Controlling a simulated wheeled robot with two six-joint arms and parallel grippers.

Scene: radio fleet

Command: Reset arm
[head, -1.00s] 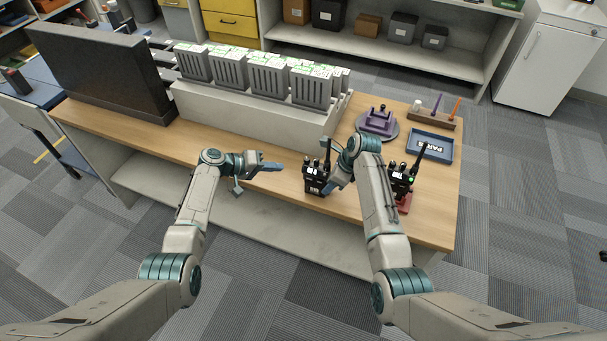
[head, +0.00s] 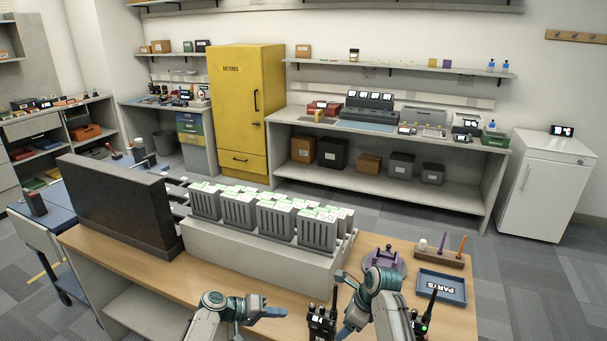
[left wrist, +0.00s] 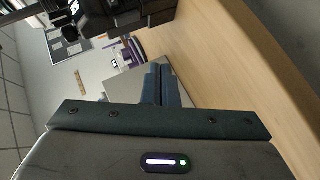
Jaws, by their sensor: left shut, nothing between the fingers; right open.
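My left gripper (head: 274,312) is over the wooden table's front part, its fingers together and empty, pointing right. Its blue-grey fingers also show in the left wrist view (left wrist: 163,86). My right gripper (head: 346,318) is open beside a black handheld radio (head: 321,323), which stands between the two grippers. I cannot tell whether it touches the radio. A dark radio also shows in the left wrist view (left wrist: 122,14). Another black radio (head: 423,322) with a green light stands right of my right arm. The bottom of the head view cuts off both arms and the radios' lower parts.
A grey rack of several battery-like units (head: 262,258) spans the table's back. A black panel (head: 115,210) stands at left. Bare wood (head: 165,272) shows at left.

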